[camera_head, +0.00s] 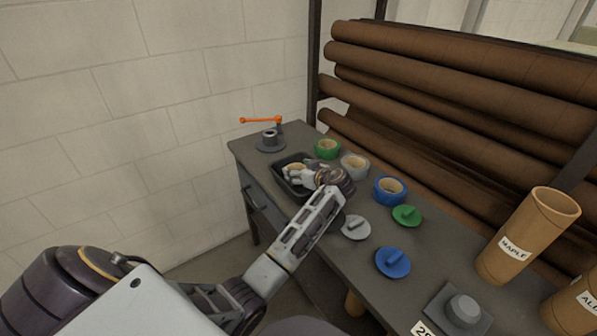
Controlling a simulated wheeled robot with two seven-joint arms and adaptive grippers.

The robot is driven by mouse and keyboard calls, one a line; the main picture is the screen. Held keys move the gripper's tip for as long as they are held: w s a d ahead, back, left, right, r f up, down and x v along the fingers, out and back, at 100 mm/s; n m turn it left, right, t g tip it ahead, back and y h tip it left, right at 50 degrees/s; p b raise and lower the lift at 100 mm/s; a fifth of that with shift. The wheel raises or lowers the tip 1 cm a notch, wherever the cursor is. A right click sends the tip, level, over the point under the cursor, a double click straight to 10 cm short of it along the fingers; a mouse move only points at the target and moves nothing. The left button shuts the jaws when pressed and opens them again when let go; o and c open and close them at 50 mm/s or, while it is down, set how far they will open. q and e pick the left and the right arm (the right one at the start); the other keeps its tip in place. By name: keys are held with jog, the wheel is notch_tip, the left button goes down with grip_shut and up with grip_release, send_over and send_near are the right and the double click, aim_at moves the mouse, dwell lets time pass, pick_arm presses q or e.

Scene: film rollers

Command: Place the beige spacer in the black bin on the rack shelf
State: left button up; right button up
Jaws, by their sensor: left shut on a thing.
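My left gripper (297,172) reaches over the black bin (281,181), a shallow open tray on the grey work surface. It is shut on a small beige piece (295,166), which looks like the beige spacer, mostly hidden by the fingers. Hand and piece appear over the bin's inside; I cannot tell whether the piece touches the bin's floor. The wrist and forearm hide the bin's right side. My right gripper is not in view.
Green (327,148), grey (354,166) and blue (390,190) rings stand right of the bin. Knobbed discs, green (407,215), grey (355,227) and blue (393,263), lie nearer. An orange-handled crank (262,121) stands at the far left corner. A MAPLE tube (528,235) stands at right; brown rolls (450,95) fill the back.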

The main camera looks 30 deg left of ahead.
pick_arm(q)
jog(key=shift+f, duration=0.1)
jog(key=o, duration=1)
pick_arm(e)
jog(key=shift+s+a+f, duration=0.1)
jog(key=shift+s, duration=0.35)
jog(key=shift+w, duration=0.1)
pick_arm(q)
jog(key=shift+d+r, duration=0.2)
jog(key=shift+s+d+r+p, duration=0.15)
jog(key=shift+d+r+p, duration=0.05)
jog(key=shift+d+p, duration=0.1)
jog(key=p+v, duration=0.1)
jog(key=v, duration=0.2)
jog(key=shift+s+d+r, duration=0.1)
jog(key=shift+d, duration=0.1)
jog(key=shift+p+v, duration=1)
jog(key=shift+v, duration=2.7)
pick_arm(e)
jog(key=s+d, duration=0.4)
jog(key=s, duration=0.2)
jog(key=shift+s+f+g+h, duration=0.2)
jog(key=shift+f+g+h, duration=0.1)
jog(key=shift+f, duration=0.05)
